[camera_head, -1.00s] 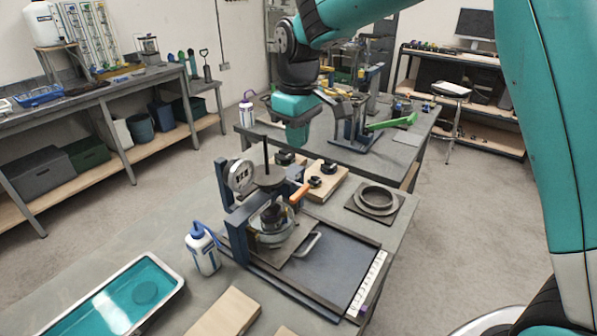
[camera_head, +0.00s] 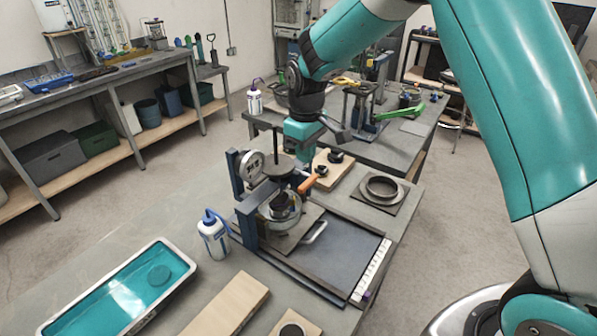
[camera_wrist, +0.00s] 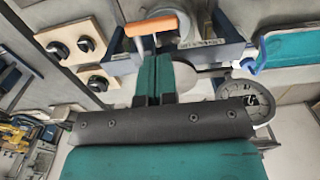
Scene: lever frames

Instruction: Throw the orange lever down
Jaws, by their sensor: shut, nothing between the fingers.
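The orange lever (camera_head: 310,183) sticks out to the right from the press-like device (camera_head: 247,215) with a round dial gauge (camera_head: 251,166), on the near bench. It also shows at the top of the wrist view (camera_wrist: 151,25), just beyond my fingertips. My gripper (camera_head: 300,152) is above and slightly behind the lever in the head view, with its fingertips partly hard to make out. In the wrist view my gripper's teal fingers (camera_wrist: 153,62) are together, empty, pointing toward the lever. A small gap seems to separate them; contact cannot be told.
A white bottle (camera_head: 213,235) and a teal-filled tray (camera_head: 125,290) stand left of the device. A wooden board with black knobs (camera_head: 334,158) and a ring on a plate (camera_head: 382,188) lie behind and to the right. Another bench with a green-handled device (camera_head: 400,112) stands further back.

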